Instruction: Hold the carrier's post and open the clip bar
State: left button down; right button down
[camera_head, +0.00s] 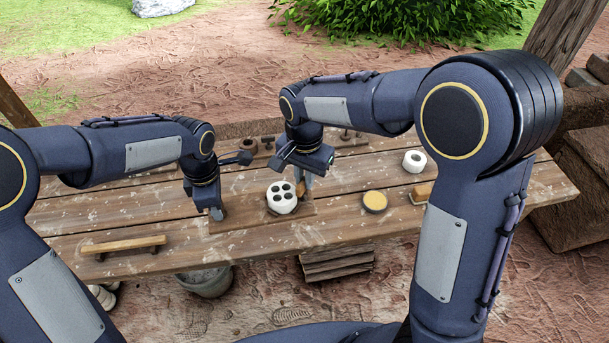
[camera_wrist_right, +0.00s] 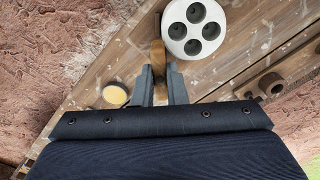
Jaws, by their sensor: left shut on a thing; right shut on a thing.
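The carrier (camera_head: 240,222) is a flat wooden board on the table. A white round block (camera_head: 282,198) with several dark holes sits on it, and it also shows at the top of the right wrist view (camera_wrist_right: 194,28). My left gripper (camera_head: 217,213) points down at the board's left end and is shut on the post there, which its fingers mostly hide. My right gripper (camera_wrist_right: 161,88) is shut on a brown wooden piece beside the white block, seemingly the clip bar (camera_wrist_right: 158,56). It also shows in the head view (camera_head: 301,188), partly under the gripper.
A round yellow-topped disc (camera_head: 374,202), a white ring (camera_head: 414,161) and a wooden block (camera_head: 422,193) lie to the right. A wooden bar on feet (camera_head: 124,244) stands at the front left. Small brown pieces lie behind my grippers. A bucket (camera_head: 205,282) stands below the table.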

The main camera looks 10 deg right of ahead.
jog(key=n, duration=0.4)
jog(key=shift+n, duration=2.1)
jog(key=c, duration=1.4)
grip_release()
jog(key=shift+c, duration=0.2)
notch_tip(320, 180, up, 12)
